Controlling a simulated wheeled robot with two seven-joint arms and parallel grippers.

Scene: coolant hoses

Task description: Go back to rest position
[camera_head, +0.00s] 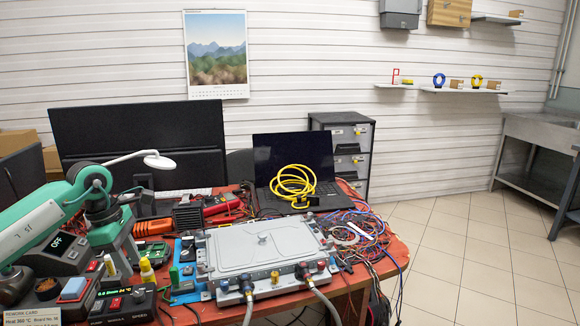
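My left gripper (126,268) is at the end of the teal and white arm on the left. It points down over the left part of the table, left of the grey metal unit (262,246). Its fingers look apart, with nothing visible between them. The unit has a flat lid and coloured fittings along its front. Two grey hoses run from its front fittings toward the bottom edge: a left hose (247,311) and a right hose (325,304). Their lower ends are out of view. My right gripper is not in view.
The red table (399,254) is crowded. A small yellow-capped bottle (147,272) and a control box (124,304) are close to my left gripper. A laptop (294,160) with a coiled yellow cable (291,181) stands behind the unit. Tangled wires (362,238) lie right. Floor beyond is clear.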

